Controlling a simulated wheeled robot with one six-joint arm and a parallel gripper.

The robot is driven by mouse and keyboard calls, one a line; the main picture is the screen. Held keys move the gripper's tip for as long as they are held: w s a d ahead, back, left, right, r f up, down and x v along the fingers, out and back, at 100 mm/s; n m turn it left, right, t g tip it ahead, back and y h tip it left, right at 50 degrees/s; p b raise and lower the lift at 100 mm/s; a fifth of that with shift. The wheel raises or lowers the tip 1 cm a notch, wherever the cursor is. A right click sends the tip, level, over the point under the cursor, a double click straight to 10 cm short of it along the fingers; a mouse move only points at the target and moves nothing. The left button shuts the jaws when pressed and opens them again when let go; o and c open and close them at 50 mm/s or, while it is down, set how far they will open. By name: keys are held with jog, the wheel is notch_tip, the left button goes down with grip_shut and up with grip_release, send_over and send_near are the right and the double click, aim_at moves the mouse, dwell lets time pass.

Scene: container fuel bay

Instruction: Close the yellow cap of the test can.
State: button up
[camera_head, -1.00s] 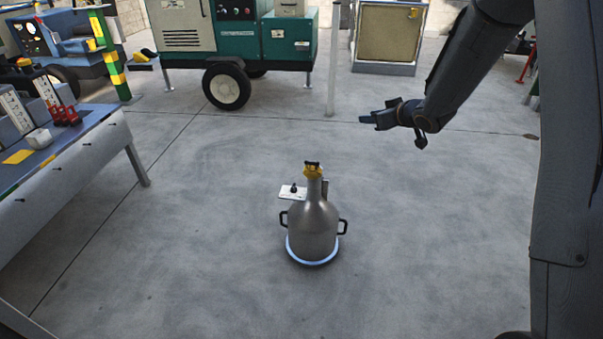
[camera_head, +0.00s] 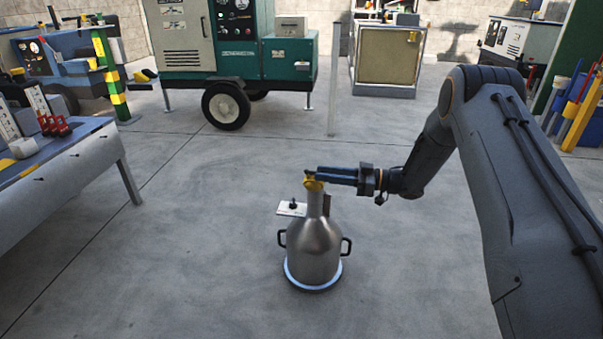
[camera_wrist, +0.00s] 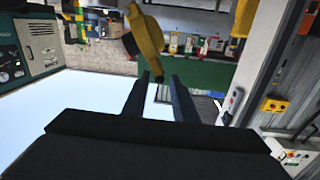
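The test can (camera_head: 314,250) is a silver metal bottle shape with two dark side handles, standing upright in a pale blue ring base on the floor. Its yellow cap (camera_head: 313,186) is at the top of the neck, partly hidden by my gripper. My gripper (camera_head: 312,172) reaches in level from the right, its fingertips at the cap. In the wrist view, the two fingers of my gripper (camera_wrist: 161,77) are apart with a gap between them. A yellow piece with a dark part, apparently the cap (camera_wrist: 146,35), appears just beyond the fingertips; contact cannot be told.
A small white plate with a black knob (camera_head: 291,208) sticks out left of the neck. A blue-topped table (camera_head: 75,150) stands at the left. A green generator cart (camera_head: 240,60) and a tan-fronted cabinet (camera_head: 388,55) stand behind. Floor around the can is clear.

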aim_at(310, 172)
jog(key=a, duration=0.5)
jog(key=w+a+b, duration=0.1)
jog(key=a, duration=0.1)
jog(key=shift+a, duration=0.4)
grip_shut()
jog(key=shift+f, duration=0.1)
